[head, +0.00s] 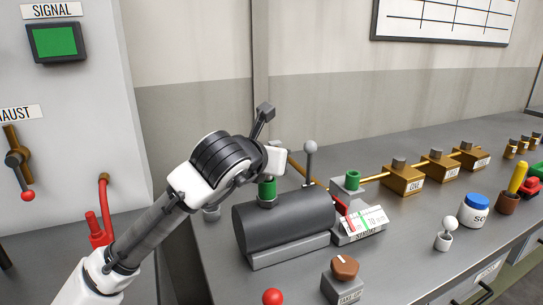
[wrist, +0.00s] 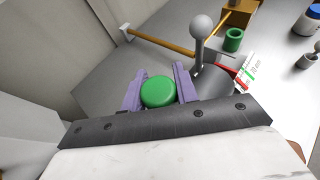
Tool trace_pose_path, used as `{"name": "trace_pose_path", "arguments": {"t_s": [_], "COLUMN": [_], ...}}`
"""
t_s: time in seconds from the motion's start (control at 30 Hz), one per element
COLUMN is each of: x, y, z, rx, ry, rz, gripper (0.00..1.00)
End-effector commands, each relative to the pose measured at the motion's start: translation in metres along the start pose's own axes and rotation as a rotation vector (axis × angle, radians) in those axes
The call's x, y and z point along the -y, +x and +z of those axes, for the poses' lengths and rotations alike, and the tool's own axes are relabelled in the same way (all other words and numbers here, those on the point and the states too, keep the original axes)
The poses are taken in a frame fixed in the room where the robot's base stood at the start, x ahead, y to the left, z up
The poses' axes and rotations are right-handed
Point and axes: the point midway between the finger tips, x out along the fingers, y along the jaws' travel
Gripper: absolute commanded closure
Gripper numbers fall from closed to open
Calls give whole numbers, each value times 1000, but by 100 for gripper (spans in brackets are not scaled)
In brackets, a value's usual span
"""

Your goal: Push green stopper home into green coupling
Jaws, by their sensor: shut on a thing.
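My gripper (wrist: 159,88) is shut on the green stopper (wrist: 158,92), whose round green top shows between the two purple fingers in the wrist view. In the head view my gripper is over the dark horizontal tank (head: 285,222), and a green part (head: 267,188) shows directly below it, at a grey collar on the tank's top. I cannot tell whether that part touches the collar. An open-topped green cylinder (head: 352,180), which looks like the green coupling, stands upright on a grey block to the right. It shows empty in the wrist view (wrist: 233,40), apart from my gripper.
A grey ball-topped lever (head: 310,150) rises close to the right of my gripper. A gauge (head: 362,222) with a red pointer stands beside the tank. A brass pipe links several brass boxes (head: 403,180) behind.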

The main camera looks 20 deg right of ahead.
Motion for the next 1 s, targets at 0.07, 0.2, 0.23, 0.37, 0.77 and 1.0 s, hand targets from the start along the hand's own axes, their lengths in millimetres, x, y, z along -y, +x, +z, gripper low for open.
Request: {"name": "trace_pose_path", "arguments": {"t_s": [0.07, 0.2, 0.23, 0.37, 0.77, 1.0], "x": [-1, 0, 0, 0, -1, -2], "y": [6, 8, 9, 11, 6, 3], "z": [-16, -20, -22, -26, -17, -9], "rx": [-11, -12, -13, -14, -15, -13], "ry": [-21, -21, -21, -21, -23, -23], "rz": [-12, -13, -13, -13, -13, -10], "gripper": [95, 94, 94, 97, 97, 100]}}
